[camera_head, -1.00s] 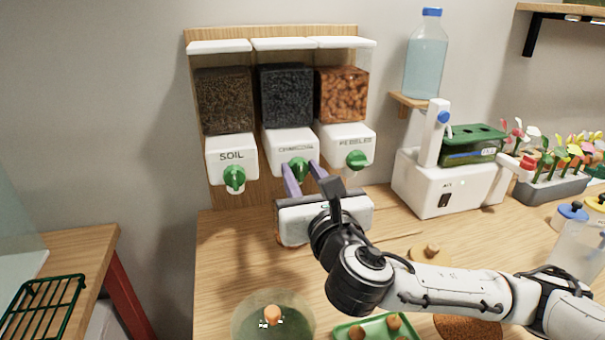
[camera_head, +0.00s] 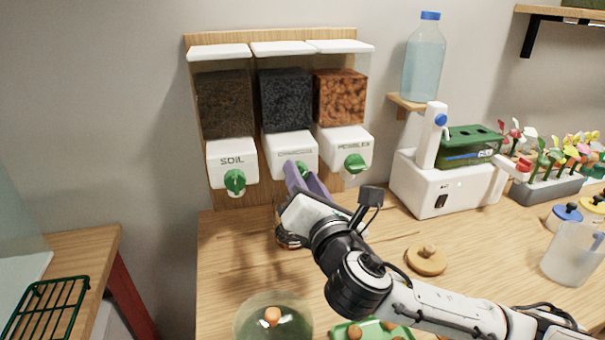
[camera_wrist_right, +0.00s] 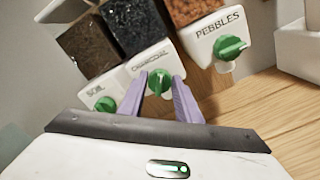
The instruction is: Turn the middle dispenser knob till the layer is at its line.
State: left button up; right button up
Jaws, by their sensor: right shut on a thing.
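The middle dispenser (camera_head: 290,150), labelled charcoal, holds black grains behind a clear front. Its green knob (camera_head: 302,166) is partly covered by the purple fingers of my right gripper (camera_head: 304,175). In the right wrist view the green knob (camera_wrist_right: 160,78) sits between the two fingertips, and the gripper is shut on it, tilted. A jar (camera_head: 287,238) stands below the middle dispenser, mostly hidden by my gripper. Its layers and line cannot be made out. My left gripper is not in view.
The soil knob (camera_head: 235,181) and pebbles knob (camera_head: 355,163) flank the middle one closely. A white machine (camera_head: 425,190) stands to the right. A round wooden lid (camera_head: 427,261) and a glass bowl (camera_head: 273,322) are on the table (camera_head: 235,260).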

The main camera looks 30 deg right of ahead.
jog(key=m, duration=0.7)
jog(key=m+p, duration=0.1)
jog(key=m, duration=0.2)
jog(key=shift+f, duration=0.25)
jog(key=shift+m, duration=0.3)
jog(key=o, duration=1)
jog(key=p+v, duration=0.2)
jog(key=v, duration=0.8)
jog(key=shift+s+p, duration=0.2)
jog(key=shift+p, duration=0.15)
